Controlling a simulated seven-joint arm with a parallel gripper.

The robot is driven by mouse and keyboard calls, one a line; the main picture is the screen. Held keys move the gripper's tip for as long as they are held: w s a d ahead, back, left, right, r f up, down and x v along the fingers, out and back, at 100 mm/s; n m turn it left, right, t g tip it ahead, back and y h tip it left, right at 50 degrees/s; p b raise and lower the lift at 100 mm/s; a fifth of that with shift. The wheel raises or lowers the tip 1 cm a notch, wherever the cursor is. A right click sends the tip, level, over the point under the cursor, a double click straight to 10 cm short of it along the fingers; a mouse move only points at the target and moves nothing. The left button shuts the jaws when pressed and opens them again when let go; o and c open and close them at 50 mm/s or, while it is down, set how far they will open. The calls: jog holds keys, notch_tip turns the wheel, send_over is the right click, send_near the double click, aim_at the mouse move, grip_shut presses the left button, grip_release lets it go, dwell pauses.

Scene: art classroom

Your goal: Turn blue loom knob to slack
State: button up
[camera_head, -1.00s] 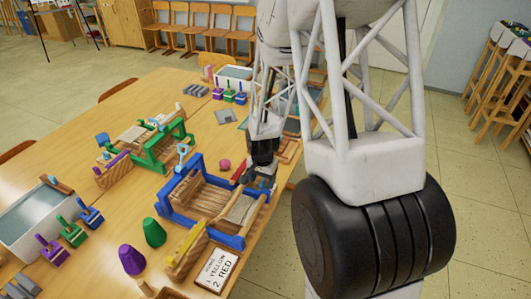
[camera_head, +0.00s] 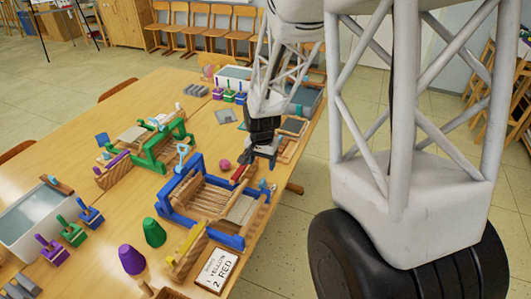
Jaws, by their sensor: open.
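The blue loom (camera_head: 237,242) stands on the table at picture centre, with threads stretched across its frame. A small light-blue part (camera_head: 264,185) sits at its right end. My gripper (camera_head: 262,162) is open, fingers down, above and beyond the loom's right far corner. It appears apart from the light-blue part. A red piece (camera_head: 238,172) lies just left of the gripper.
A green loom (camera_head: 150,150) stands at left. A pink ball (camera_head: 224,164) lies behind the blue loom. The table's right edge is close to the loom.

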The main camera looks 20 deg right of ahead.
jog(key=s+a+r+n+t, duration=0.1)
jog(key=s+a+r+n, duration=0.3)
jog(key=s+r, duration=0.9)
jog(key=shift+s+r, duration=0.35)
jog(key=shift+r, duration=0.95)
jog(key=shift+a, duration=0.1)
jog(key=shift+w, duration=0.1)
jog(key=c, duration=0.5)
jog(key=w+d+f+m+g+y, duration=0.1)
jog(key=w+d+f, duration=0.1)
jog(key=w+f, duration=0.3)
jog(key=w+d+f+m+g+y, duration=0.1)
jog(key=w+d+f+m+g, duration=0.1)
jog(key=w+f, duration=0.4)
jog(key=w+d+f+m+g+y, duration=0.1)
jog(key=w+d+f, duration=0.2)
jog(key=w+f, duration=0.3)
jog(key=shift+f+m, duration=0.3)
jog(key=shift+f, duration=0.6)
